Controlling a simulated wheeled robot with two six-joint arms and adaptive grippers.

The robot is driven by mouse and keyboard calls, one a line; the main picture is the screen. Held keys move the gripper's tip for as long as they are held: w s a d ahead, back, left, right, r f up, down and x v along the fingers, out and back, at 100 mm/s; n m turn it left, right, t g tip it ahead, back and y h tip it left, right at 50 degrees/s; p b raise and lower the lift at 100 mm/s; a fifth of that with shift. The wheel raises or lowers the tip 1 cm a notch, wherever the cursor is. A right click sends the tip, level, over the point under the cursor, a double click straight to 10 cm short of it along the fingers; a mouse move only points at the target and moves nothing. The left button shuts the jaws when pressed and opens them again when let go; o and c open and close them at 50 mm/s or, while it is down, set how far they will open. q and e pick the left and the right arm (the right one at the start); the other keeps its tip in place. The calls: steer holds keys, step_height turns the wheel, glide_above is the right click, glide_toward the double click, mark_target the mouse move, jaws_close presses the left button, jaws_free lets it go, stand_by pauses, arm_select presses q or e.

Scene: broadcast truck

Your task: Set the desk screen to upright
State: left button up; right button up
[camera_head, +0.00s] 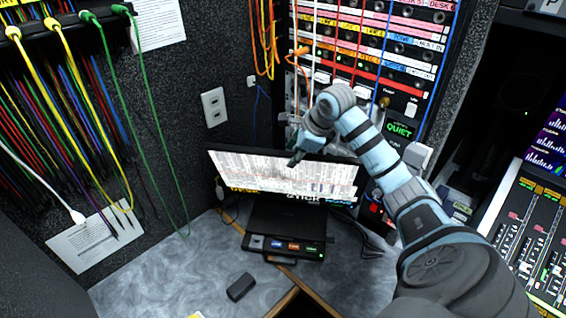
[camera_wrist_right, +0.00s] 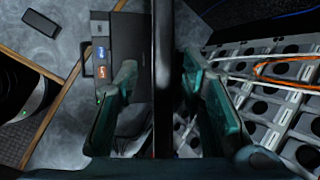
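The desk screen (camera_head: 260,172) stands on a dark base unit (camera_head: 290,232) with lit buttons on its front. Its lit face is turned toward the head camera; I cannot tell its exact tilt. My right gripper (camera_head: 298,158) is at the middle of the screen's top edge and hides a small part of it. In the right wrist view, the screen (camera_wrist_right: 163,90) shows edge-on as a thin dark slab between the open fingers of this gripper (camera_wrist_right: 159,78). A gap shows on the left finger's side; the right finger is very close to the slab. My left gripper is out of view.
A labelled patch rack (camera_head: 370,50) rises behind the screen. A mixing console (camera_head: 535,235) is at the right. A small black object (camera_head: 241,287) lies on the grey desk (camera_head: 180,285) in front. Cables run behind the screen and hang at the left wall.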

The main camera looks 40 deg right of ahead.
mark_target(284, 171)
steer(key=x, duration=0.7)
steer(key=shift+w+f, duration=0.15)
steer(key=shift+w, duration=0.4)
steer(key=shift+f, duration=0.1)
steer(key=shift+s, duration=0.2)
steer(key=shift+c, duration=0.2)
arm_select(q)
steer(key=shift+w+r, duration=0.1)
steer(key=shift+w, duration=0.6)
arm_select(e)
steer(key=shift+w, duration=0.1)
jaws_close()
